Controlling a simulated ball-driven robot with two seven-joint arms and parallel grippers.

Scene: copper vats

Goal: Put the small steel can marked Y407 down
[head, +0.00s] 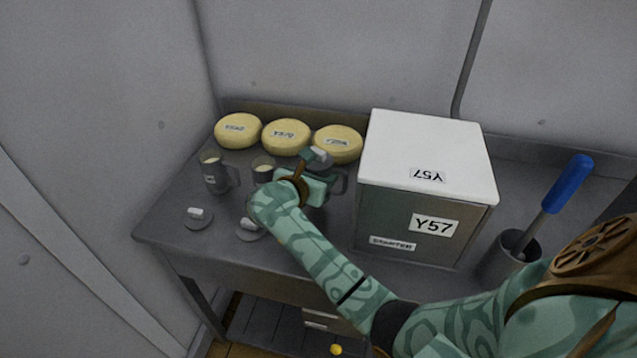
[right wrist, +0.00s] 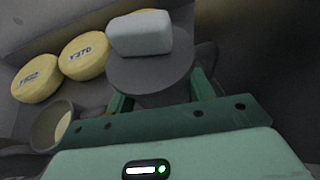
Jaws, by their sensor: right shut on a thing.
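My right gripper (head: 314,176) is shut on a small grey steel can, mostly hidden behind the gripper in the head view. In the right wrist view its round grey lid (right wrist: 150,76) bears a white block-shaped knob (right wrist: 140,33), with the green fingers on either side below it. The lid is on. A dark handle (head: 341,181) shows to the right of the gripper. I see no readable mark on this can. I cannot tell whether its base touches the steel table (head: 170,228). My left gripper is not in view.
Two open cans (head: 214,176) (head: 263,168) stand left of the gripper. Two loose lids (head: 198,217) (head: 248,231) lie at the front. Several yellow cheeses (head: 286,136) line the back. A big Y57 box (head: 385,213) and a steel pot (head: 498,266) with a blue-handled tool (head: 566,186) stand right.

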